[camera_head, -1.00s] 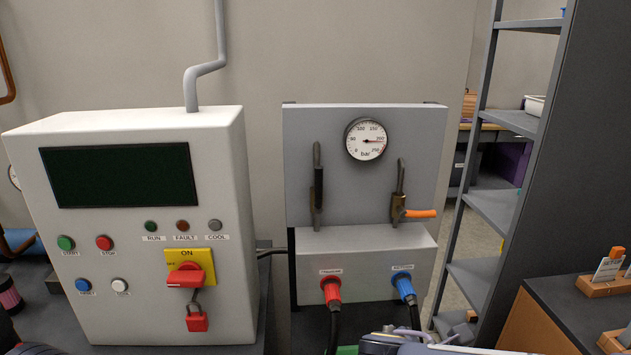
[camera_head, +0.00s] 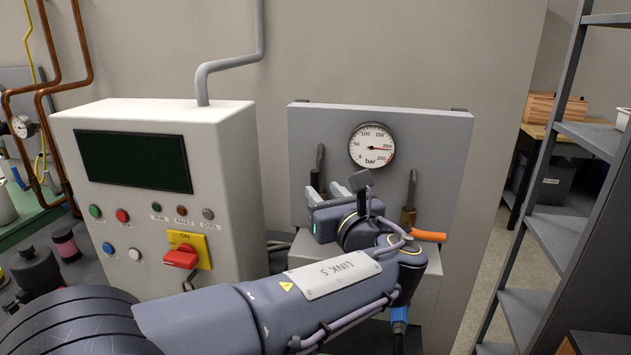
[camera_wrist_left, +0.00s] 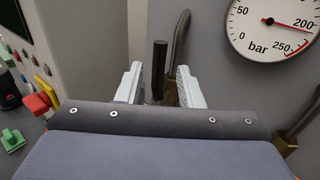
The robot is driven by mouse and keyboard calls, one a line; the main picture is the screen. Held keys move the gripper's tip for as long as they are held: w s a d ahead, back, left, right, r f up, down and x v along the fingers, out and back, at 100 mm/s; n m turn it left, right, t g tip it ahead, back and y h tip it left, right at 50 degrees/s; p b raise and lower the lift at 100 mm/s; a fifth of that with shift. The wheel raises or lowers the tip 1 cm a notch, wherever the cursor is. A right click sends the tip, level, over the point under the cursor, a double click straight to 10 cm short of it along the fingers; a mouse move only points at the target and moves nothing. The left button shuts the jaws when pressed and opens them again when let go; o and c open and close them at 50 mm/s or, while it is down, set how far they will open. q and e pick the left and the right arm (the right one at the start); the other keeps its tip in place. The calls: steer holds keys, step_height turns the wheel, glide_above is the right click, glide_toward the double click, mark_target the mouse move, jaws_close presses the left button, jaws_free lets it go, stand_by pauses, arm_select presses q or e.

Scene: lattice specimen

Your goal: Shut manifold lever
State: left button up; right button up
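The grey manifold panel (camera_head: 440,135) carries a round pressure gauge (camera_head: 372,146), its needle near 200 bar. A lever with an upright black handle (camera_wrist_left: 158,62) is on the panel's left side. A second lever with an orange handle (camera_head: 429,236) lies sideways at the right. My left gripper (camera_head: 323,190) is at the black handle, open; in the left wrist view its pale fingers (camera_wrist_left: 160,78) stand one on each side of the handle, with a gap visible on both sides. The left arm hides the lower panel and the black handle's base. My right gripper is not in view.
A white control cabinet (camera_head: 235,150) with a red switch on a yellow plate (camera_head: 204,252) stands left of the panel. Copper pipes (camera_head: 80,50) are at far left. A grey shelf rack (camera_head: 545,225) stands at right.

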mark_target(316, 184)
arm_select(q)
steer(key=p+x, duration=0.1)
steer(key=x, duration=0.4)
steer(key=shift+w+a, duration=0.1)
steer(key=shift+w, duration=0.15)
jaws_close()
